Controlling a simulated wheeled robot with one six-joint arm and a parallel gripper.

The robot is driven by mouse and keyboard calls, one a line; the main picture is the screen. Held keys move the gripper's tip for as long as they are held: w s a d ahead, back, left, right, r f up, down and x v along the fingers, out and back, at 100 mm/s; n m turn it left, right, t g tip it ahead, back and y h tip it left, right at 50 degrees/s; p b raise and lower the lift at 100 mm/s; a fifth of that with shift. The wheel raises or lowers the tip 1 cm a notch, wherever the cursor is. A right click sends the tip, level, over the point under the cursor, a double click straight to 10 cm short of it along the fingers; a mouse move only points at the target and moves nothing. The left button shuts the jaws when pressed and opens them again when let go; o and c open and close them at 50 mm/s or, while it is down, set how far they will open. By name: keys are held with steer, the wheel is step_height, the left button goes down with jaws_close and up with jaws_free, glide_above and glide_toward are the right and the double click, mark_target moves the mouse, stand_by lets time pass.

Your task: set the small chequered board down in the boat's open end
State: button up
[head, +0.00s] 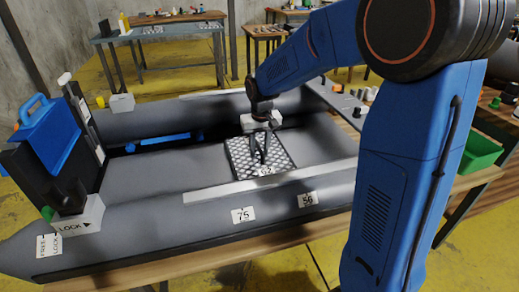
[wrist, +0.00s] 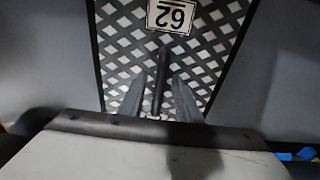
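The small chequered board (head: 281,158) lies flat, as far as I can tell, on the grey floor of the inflatable boat (head: 150,170), between its two side tubes. It is black and white with a label reading 62 and fills the upper middle of the wrist view (wrist: 215,50). A dark upright bar (wrist: 161,80) stands over the board in the wrist view. My gripper (head: 261,158) is right above the board. In the wrist view its two fingers (wrist: 160,82) stand either side of the bar, with gaps showing. The bar's foot is hard to make out.
A black transom (head: 40,180) with a blue case (head: 50,125) closes the boat's left end. White lock blocks (head: 82,222) sit on the tubes. A grey bench with small knobs (head: 345,103) and a green bin (head: 482,153) stand at the right. Tables stand behind.

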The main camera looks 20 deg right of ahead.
mark_target(261, 150)
steer(key=shift+r, duration=0.1)
step_height(261, 150, up, 12)
steer(key=s, duration=0.1)
steer(key=shift+s, duration=0.25)
stand_by(0.4)
